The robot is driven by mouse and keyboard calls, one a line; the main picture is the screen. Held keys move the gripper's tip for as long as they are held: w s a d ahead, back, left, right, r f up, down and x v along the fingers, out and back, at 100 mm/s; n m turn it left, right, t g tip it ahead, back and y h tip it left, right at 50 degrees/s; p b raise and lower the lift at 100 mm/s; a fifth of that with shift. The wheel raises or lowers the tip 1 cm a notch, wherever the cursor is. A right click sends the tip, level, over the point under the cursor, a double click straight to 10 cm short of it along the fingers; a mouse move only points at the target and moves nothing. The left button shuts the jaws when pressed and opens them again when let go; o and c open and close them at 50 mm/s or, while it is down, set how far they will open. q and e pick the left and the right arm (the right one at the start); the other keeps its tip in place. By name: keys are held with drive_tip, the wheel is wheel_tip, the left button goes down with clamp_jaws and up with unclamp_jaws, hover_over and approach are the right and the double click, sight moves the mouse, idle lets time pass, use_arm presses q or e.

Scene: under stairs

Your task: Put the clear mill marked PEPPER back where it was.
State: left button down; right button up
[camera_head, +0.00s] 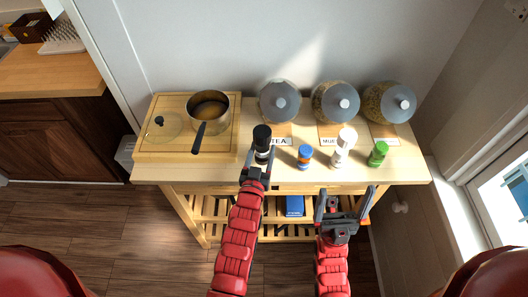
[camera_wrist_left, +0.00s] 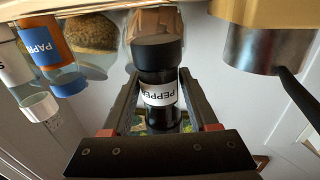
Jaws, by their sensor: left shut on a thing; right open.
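The clear mill marked PEPPER (camera_head: 262,138), dark inside with a black top and white label, is at the front middle of the wooden table (camera_head: 290,175). It also shows in the left wrist view (camera_wrist_left: 158,78), with its label reading upside down. My left gripper (camera_head: 256,172) is shut on the mill; its fingers (camera_wrist_left: 156,110) stand on both sides of it. I cannot tell whether the mill's base touches the table. My right gripper (camera_head: 345,200) is open and empty, in front of the table's front edge.
Right of the mill stand a blue-capped spice jar (camera_head: 304,157), a white mill (camera_head: 343,145) and a green-capped jar (camera_head: 379,154). Behind are large lidded jars (camera_head: 280,102), one labelled TEA. At left a pot (camera_head: 208,112) and glass lid (camera_head: 162,127) rest on a board (camera_head: 180,148).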

sight(262, 164)
use_arm(q)
drive_tip(key=shift+w+d, duration=0.35)
wheel_tip(262, 164, down, 3)
drive_tip(key=shift+f+p, duration=0.15)
drive_tip(key=shift+p, duration=0.95)
drive_tip(key=shift+f, duration=0.1)
drive_tip(key=shift+f, duration=0.1)
drive_tip(key=shift+f+b, duration=0.15)
drive_tip(key=shift+b, duration=0.15)
drive_tip(key=shift+c, duration=0.8)
unclamp_jaws()
